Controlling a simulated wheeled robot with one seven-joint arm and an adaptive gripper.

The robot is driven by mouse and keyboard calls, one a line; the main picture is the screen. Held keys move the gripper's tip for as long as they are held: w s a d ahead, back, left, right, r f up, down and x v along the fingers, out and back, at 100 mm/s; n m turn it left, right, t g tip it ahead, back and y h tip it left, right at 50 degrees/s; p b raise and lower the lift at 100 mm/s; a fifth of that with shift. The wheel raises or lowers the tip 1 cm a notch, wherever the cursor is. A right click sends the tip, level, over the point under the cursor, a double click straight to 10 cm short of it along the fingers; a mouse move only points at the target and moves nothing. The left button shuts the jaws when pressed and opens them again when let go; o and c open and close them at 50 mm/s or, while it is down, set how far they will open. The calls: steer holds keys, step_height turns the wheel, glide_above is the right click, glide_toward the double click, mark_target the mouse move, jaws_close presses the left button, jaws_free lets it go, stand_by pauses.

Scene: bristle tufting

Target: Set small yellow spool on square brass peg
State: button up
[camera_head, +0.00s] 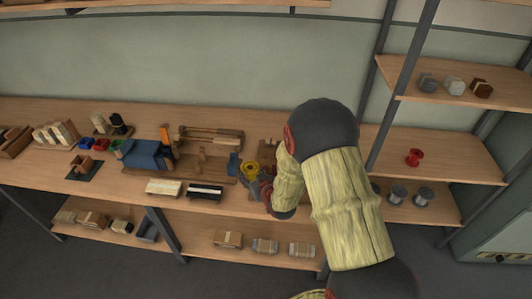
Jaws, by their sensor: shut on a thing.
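A small yellow spool (251,167) is at the middle of the long bench, at the end of my arm. My gripper (249,174) is shut on it, with the grey-blue fingers close around the spool. Whether the spool touches anything beneath it is too small to tell. I cannot make out the square brass peg. My arm covers the bench just right of the spool, where part of a wooden piece (268,148) shows.
A blue machine (145,154) with an orange lever stands left of my gripper. A red spool (414,157) sits on the right shelf, with grey spools (424,194) below. Coloured bins (86,143) stand far left.

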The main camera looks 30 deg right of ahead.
steer(key=w+d+r, duration=0.1)
steer(key=d, duration=0.2)
steer(key=w+d+r+b, duration=0.1)
steer(key=d, duration=0.3)
steer(key=w+d+r, duration=0.1)
steer(key=w+d, duration=0.1)
steer(key=d, duration=0.1)
steer(key=shift+d, duration=0.35)
steer(key=shift+f+b, duration=1.5)
steer(key=shift+f, duration=0.5)
steer(key=shift+s, duration=0.1)
steer(key=shift+f+b, duration=1.3)
steer(key=shift+f, duration=0.2)
steer(key=shift+f+b, duration=0.8)
steer(key=shift+f, duration=0.2)
steer(key=o, duration=1.3)
steer(key=shift+s, duration=0.1)
steer(key=v, duration=1.1)
steer(key=shift+s+a+r, duration=0.2)
steer(key=shift+s+r, duration=0.05)
steer(key=shift+s, duration=0.1)
